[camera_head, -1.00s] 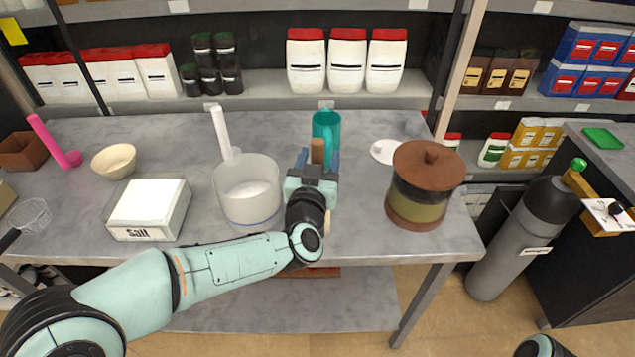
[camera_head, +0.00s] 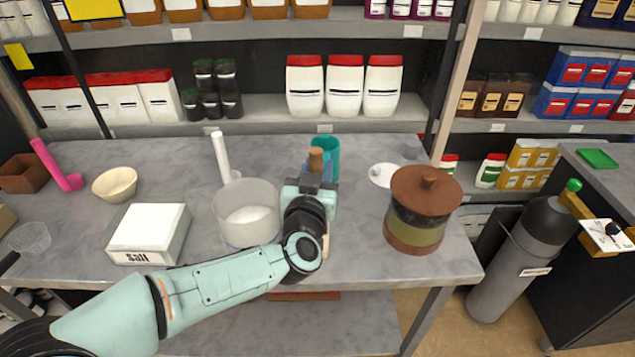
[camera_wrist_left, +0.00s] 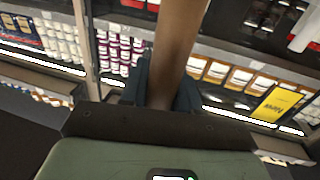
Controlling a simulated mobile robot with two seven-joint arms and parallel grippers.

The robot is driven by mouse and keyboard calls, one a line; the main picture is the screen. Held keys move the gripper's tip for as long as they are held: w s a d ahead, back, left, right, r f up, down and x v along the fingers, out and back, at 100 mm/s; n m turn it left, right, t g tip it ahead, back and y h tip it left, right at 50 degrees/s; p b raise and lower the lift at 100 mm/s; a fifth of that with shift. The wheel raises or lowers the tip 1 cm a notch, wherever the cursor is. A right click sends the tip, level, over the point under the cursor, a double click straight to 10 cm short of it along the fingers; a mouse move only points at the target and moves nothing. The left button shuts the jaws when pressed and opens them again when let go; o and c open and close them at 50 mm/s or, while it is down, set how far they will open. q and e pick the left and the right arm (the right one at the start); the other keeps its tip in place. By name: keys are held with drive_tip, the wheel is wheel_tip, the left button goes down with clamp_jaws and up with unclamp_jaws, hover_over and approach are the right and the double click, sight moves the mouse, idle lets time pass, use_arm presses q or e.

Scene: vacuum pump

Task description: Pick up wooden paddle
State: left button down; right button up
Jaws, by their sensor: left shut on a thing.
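The wooden paddle shows as a brown rounded handle end (camera_head: 317,157) between the fingers of my left gripper (camera_head: 318,173) in the head view. In the left wrist view its brown shaft (camera_wrist_left: 178,50) runs between the two dark fingers. My left gripper is shut on it, over the table in front of a teal container (camera_head: 332,150). A tan piece shows below the gripper and may be the paddle's lower part; my wrist hides most of the rest. My right gripper is not in view.
On the grey table (camera_head: 370,245) stand a clear beaker (camera_head: 240,215), a salt box (camera_head: 148,230), a cream bowl (camera_head: 115,184) and a brown-lidded pot (camera_head: 420,212). A white disc (camera_head: 383,175) lies behind the pot. Shelves with jars stand behind.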

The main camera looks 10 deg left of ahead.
use_arm(q)
wheel_tip(320, 180, up, 16)
drive_tip(key=p, duration=0.6)
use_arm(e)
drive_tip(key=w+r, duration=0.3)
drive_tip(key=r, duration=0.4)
